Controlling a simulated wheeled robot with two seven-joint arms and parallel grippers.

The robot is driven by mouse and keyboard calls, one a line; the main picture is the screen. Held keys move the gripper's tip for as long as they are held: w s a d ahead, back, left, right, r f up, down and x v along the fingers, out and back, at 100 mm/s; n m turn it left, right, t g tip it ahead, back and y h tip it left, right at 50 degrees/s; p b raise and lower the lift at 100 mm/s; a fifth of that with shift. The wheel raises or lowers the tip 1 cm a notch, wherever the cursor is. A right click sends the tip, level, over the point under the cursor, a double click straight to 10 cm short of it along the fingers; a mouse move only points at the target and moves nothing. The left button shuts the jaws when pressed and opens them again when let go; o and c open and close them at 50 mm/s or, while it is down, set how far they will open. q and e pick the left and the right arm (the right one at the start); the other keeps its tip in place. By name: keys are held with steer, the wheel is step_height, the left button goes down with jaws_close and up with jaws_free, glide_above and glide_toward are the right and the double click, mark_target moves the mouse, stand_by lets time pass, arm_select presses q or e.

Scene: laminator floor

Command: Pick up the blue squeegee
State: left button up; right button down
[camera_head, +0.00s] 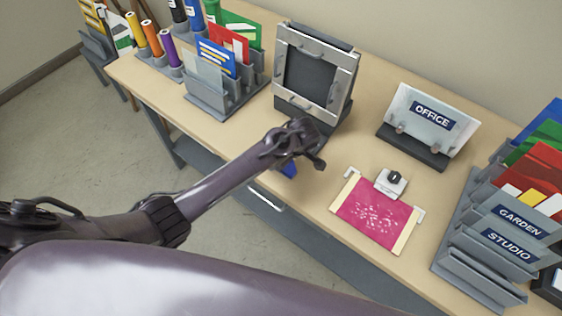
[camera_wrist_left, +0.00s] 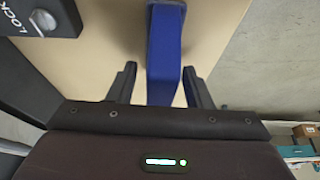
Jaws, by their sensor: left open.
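The blue squeegee (camera_wrist_left: 163,55) shows in the left wrist view as a long blue bar over the tan table. Its near end lies between the two fingers of my left gripper (camera_wrist_left: 161,85), with gaps on both sides. In the head view only a small blue part of the squeegee (camera_head: 289,170) shows below my left gripper (camera_head: 312,150), near the table's front edge. The arm hides the rest. My left gripper is open and not closed on it. My right gripper is not in view.
A pink sheet (camera_head: 375,212) lies in a frame on the table (camera_head: 225,130), with a white clamp (camera_head: 391,183) behind it. A framed press (camera_head: 312,78), an OFFICE holder (camera_head: 428,120), a card rack (camera_head: 222,97) and a labelled rack (camera_head: 480,262) stand around. A LOCK-marked part (camera_wrist_left: 40,20) is close in the wrist view.

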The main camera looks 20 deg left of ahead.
arm_select(q)
steer(key=shift+c, duration=0.4)
jaws_close()
steer(key=shift+r, duration=0.15)
step_height(320, 180, up, 18)
steer(key=p, duration=0.1)
